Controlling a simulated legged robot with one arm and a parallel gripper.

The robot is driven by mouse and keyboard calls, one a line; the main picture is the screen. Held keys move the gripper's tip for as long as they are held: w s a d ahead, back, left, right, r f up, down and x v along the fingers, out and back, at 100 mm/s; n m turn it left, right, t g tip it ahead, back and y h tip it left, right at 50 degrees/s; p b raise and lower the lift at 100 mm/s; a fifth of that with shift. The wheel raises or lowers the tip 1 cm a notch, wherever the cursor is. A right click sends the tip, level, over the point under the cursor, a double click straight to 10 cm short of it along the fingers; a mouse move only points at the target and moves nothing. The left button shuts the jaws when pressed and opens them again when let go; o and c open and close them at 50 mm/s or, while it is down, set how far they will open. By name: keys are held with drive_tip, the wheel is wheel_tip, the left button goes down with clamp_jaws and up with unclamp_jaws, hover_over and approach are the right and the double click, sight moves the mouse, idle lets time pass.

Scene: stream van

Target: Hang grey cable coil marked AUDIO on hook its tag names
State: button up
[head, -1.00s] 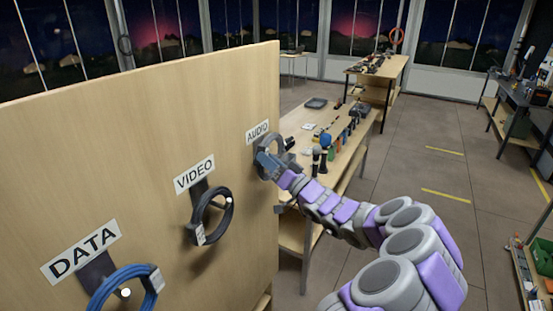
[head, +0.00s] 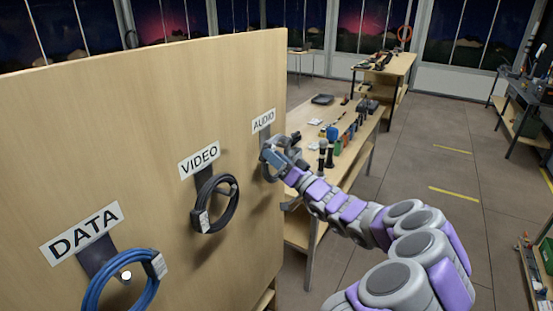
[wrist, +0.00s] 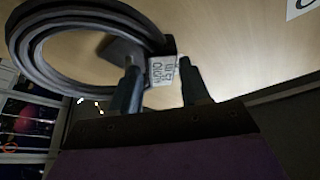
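The grey cable coil (head: 267,173) is at the AUDIO hook position on the wooden board, under the AUDIO label (head: 263,121). In the wrist view the coil (wrist: 38,62) is a large ring at the upper left, close to the board. A dark hook part (wrist: 118,49) shows within the ring, so the coil appears to be around the hook. Its white AUDIO tag (wrist: 162,71) shows between my fingertips. My gripper (head: 281,158) is beside the coil; in the wrist view its fingers (wrist: 161,84) are apart, with gaps beside the tag. My gripper partly hides the hook in the head view.
A black coil (head: 215,205) hangs under the VIDEO label (head: 200,160) and a blue coil (head: 93,290) under the DATA label (head: 86,231). A bench (head: 348,166) with microphones and small items stands behind the board. Floor (head: 415,180) at right is clear.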

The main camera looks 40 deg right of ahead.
drive_tip(key=o, duration=0.3)
drive_tip(key=shift+o, duration=0.2)
drive_tip(key=d+r+v, duration=0.1)
drive_tip(key=r+v, duration=0.1)
drive_tip(key=v, duration=2.3)
drive_tip(key=shift+s+d+b, duration=0.2)
drive_tip(key=shift+d+b, duration=0.15)
drive_tip(key=shift+r, duration=0.15)
